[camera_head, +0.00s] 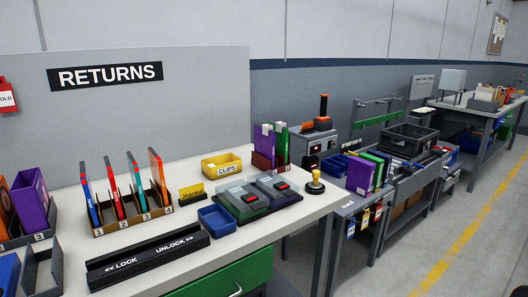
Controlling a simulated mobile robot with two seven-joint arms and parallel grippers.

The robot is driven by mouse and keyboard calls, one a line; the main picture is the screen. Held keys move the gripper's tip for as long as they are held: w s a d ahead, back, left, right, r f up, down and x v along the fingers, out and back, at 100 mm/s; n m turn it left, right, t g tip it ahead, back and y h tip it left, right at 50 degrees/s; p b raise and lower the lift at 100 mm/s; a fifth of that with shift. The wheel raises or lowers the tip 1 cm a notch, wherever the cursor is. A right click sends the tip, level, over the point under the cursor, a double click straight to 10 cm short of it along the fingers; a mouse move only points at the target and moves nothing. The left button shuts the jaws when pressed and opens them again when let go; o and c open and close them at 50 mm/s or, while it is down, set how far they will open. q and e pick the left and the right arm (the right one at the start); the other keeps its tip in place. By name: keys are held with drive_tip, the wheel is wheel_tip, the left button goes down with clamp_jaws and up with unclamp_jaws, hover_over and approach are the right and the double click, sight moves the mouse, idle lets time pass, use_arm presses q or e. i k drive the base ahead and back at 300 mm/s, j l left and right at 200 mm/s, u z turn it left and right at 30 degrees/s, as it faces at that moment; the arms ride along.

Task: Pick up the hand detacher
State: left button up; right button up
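No label marks a hand detacher, and I cannot tell for sure which item it is. A small black knob-topped item with a yellowish base (315,183) stands upright at the right end of the white returns counter (335,196). A black tool with orange ends (323,107) stands upright on a grey machine (317,137) behind the counter's right end. A long black LOCK/UNLOCK bar (148,262) lies along the counter's front edge. Neither of my grippers is in view.
The counter also holds a yellow CLIPS bin (222,165), a blue tray (217,220), two dark pads (240,199) (279,189) and a rack of upright cases (132,211). A grey cart (352,206) stands close by on the right. Open floor (480,245) lies further right.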

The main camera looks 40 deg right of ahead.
sight(315, 185)
drive_tip(key=z, duration=1.5)
